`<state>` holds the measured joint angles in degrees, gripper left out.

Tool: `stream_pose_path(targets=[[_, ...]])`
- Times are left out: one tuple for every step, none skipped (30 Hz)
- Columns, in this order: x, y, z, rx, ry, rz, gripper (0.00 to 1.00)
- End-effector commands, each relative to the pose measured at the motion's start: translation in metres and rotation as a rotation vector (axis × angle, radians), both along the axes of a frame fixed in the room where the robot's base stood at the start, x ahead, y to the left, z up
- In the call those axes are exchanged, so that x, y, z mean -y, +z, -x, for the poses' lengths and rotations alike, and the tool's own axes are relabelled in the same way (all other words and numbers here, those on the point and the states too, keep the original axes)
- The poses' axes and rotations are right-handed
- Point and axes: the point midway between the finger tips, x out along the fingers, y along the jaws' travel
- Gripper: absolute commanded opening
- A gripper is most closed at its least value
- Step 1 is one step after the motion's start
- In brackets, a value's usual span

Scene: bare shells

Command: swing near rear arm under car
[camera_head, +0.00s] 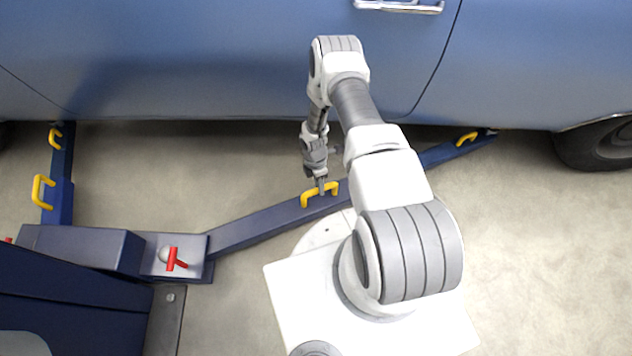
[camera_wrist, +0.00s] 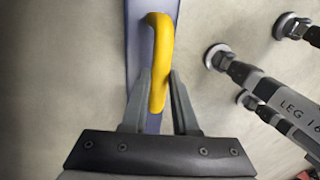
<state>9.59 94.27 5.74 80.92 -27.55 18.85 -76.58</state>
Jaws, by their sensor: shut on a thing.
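A long blue lift arm (camera_head: 265,225) runs from the lift's base at lower left up to the right, and its far end (camera_head: 485,137) lies at the lower edge of the blue car (camera_head: 220,60). A yellow handle (camera_head: 305,200) stands on the arm near its middle. My gripper (camera_head: 321,186) is shut on this handle from above. In the wrist view, the two fingers of my gripper (camera_wrist: 161,88) lie on either side of the yellow handle (camera_wrist: 160,35), with the blue arm (camera_wrist: 137,50) beneath. My arm hides part of the lift arm.
A second blue lift arm (camera_head: 60,190) with yellow handles is at left. A red lever (camera_head: 175,260) sits on the pivot plate (camera_head: 200,268). A wheel (camera_head: 600,145) is at right. Grey rods with round feet (camera_wrist: 275,105) show in the wrist view. Floor at lower right is clear.

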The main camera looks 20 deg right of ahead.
Motion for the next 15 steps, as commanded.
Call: stream_pose_path(targets=[[0.0015,0.0019,-0.0130,0.030,0.005,0.000,0.00],[0.0016,0.0020,-0.0136,0.032,0.005,0.000,0.00],[0.0016,0.0020,-0.0142,0.033,0.005,0.000,0.00],[0.0017,0.0021,-0.0145,0.034,0.006,-0.001,0.00],[0.0017,0.0022,-0.0148,0.034,0.006,-0.001,0.00],[0.0017,0.0024,-0.0150,0.034,0.006,-0.001,0.00],[0.0017,0.0024,-0.0152,0.035,0.006,-0.001,0.00],[0.0017,0.0025,-0.0154,0.035,0.006,-0.001,0.00],[0.0017,0.0027,-0.0156,0.035,0.006,0.000,0.00],[0.0018,0.0027,-0.0157,0.035,0.007,0.000,0.29],[0.0017,0.0028,-0.0157,0.035,0.006,0.000,0.34],[0.0017,0.0028,-0.0156,0.035,0.006,-0.001,0.42],[0.0016,0.0027,-0.0153,0.035,0.006,-0.001,0.47],[0.0017,0.0027,-0.0151,0.034,0.006,-0.001,0.53],[0.0016,0.0025,-0.0146,0.033,0.005,0.000,0.57]])
